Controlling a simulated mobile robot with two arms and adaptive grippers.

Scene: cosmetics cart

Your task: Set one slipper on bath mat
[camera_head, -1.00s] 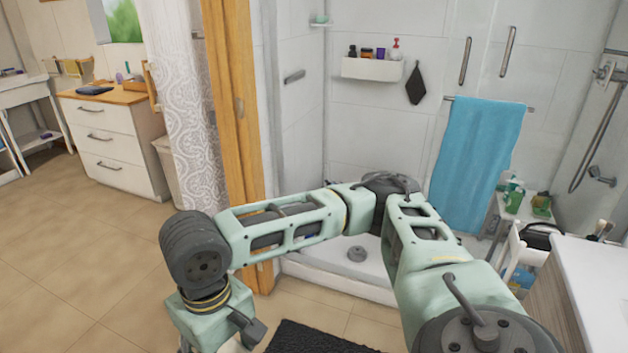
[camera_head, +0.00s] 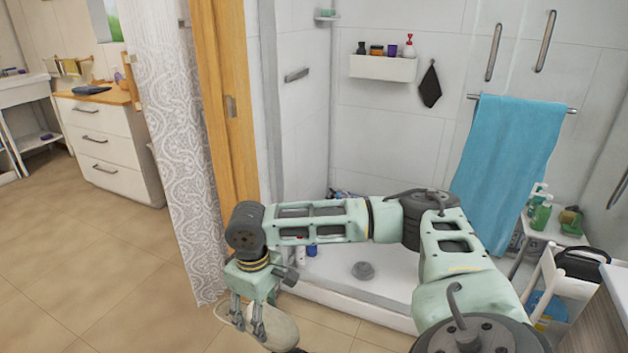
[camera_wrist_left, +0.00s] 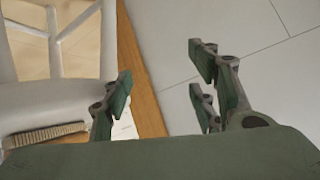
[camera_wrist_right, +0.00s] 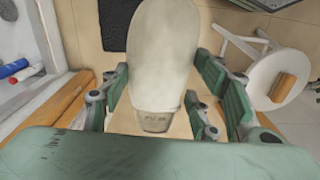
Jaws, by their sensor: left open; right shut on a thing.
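In the head view my right arm reaches across from the lower right. Its gripper (camera_head: 247,318) is shut on a pale, cream slipper (camera_head: 273,328) and holds it above the floor. The right wrist view shows the slipper (camera_wrist_right: 160,50) large between the fingers, with its sole or upper facing the camera. A dark mat (camera_wrist_right: 114,22) lies behind and below the slipper in that view, mostly covered by it. My left gripper (camera_wrist_left: 160,80) shows only in the left wrist view. It is open and empty, with a white chair-like thing at its left.
A shower tray (camera_head: 340,275) with bottles and a drain lies behind my right arm. A curtain (camera_head: 180,150) hangs left of it. A white round stool (camera_wrist_right: 275,80) stands right of the slipper in the right wrist view. Tiled floor at left is clear.

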